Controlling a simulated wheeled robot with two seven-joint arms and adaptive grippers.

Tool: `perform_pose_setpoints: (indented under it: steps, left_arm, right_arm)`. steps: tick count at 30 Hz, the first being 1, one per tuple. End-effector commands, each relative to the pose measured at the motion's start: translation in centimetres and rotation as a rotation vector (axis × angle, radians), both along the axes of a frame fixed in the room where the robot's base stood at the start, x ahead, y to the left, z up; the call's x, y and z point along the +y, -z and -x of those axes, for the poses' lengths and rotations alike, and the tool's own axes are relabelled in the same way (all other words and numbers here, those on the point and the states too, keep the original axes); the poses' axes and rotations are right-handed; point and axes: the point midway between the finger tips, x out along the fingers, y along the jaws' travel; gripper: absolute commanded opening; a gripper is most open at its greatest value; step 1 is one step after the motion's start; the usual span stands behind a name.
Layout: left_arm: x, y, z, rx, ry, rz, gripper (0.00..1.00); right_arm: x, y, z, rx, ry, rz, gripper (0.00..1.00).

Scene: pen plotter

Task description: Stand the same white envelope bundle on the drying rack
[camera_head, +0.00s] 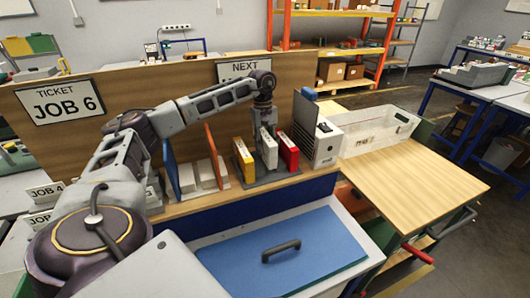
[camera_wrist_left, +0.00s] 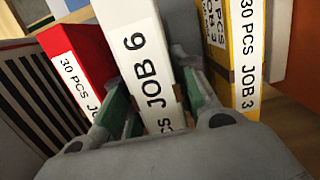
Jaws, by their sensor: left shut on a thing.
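The white envelope bundle (camera_head: 268,152) stands upright between a yellow bundle (camera_head: 244,161) and a red bundle (camera_head: 289,152), over a dark grey base (camera_head: 262,181). In the left wrist view the white bundle (camera_wrist_left: 137,50) shows a "JOB 6" label. My left gripper (camera_head: 266,133) reaches down from above and is shut on the white bundle; its green-padded fingers (camera_wrist_left: 160,105) lie on both sides of it. The red bundle (camera_wrist_left: 75,60) is left of it there and the yellow one (camera_wrist_left: 245,60), marked "JOB 3", is right. I cannot tell whether the white bundle's bottom touches the base. My right gripper is not in view.
A slotted holder with a blue divider (camera_head: 172,170) and an orange divider (camera_head: 213,155) stands left of the bundles. A white-grey box (camera_head: 326,145) and a clear bin (camera_head: 375,130) stand to the right. The wooden top (camera_head: 415,185) at right is clear.

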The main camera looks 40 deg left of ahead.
Motion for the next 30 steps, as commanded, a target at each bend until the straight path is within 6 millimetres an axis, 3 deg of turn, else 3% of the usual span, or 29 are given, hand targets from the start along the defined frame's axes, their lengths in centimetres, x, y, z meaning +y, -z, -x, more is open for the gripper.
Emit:
perform_pose_setpoints:
  steps: [11,21,30]
  left_arm:
    - [0.0,0.3,0.0,-0.001,0.0,0.0,0.0]
    - [0.0,3.3,0.0,0.0,-0.001,0.0,0.0]
    - [0.0,3.8,0.0,-0.001,-0.001,0.0,0.0]
  right_arm:
    - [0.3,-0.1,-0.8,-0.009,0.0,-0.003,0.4]
    - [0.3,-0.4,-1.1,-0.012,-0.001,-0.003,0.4]
    - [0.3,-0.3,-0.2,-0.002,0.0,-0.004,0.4]
